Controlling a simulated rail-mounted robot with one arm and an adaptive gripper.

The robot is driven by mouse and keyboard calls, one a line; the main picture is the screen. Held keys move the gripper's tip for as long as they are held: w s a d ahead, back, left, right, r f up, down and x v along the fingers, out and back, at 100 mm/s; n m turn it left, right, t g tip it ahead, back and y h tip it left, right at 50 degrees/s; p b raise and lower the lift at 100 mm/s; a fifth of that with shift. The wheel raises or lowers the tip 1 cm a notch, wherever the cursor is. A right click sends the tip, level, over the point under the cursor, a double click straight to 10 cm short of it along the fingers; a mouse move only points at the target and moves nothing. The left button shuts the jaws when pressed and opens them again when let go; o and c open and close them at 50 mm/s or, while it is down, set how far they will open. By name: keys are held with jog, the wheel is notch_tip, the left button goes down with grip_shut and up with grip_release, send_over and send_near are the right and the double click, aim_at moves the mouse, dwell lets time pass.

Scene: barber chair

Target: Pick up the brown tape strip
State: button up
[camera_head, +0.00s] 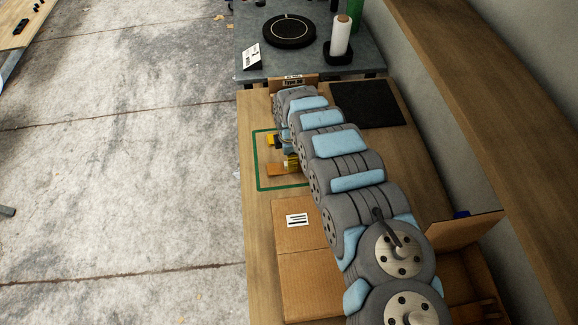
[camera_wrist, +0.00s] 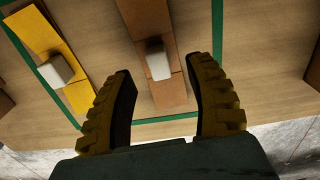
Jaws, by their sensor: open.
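The brown tape strip (camera_wrist: 167,92) lies on the wooden table inside a green outline (camera_wrist: 85,97), with a small pale block (camera_wrist: 158,62) on it. In the head view, the brown strip (camera_head: 276,170) shows at the left of my arm, partly hidden. My gripper (camera_wrist: 162,67) is open, and its two yellow-and-black fingers appear on either side of the strip in the wrist view. Nothing is held. Whether the fingers touch the table cannot be told. In the head view, my gripper (camera_head: 291,162) is largely covered by my arm.
A yellow strip (camera_wrist: 35,28) with another pale block (camera_wrist: 56,70) lies left of the brown one. A closed cardboard box (camera_head: 300,245), an open box (camera_head: 465,232) and a black mat (camera_head: 368,104) share the table. A grey table (camera_head: 270,72) stands beyond.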

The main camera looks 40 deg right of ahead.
jog(key=shift+w+a+f+b, duration=0.15)
jog(key=shift+f+b, duration=0.55)
jog(key=shift+f, duration=1.7)
jog(key=c, duration=0.9)
jog(key=shift+c, duration=0.2)
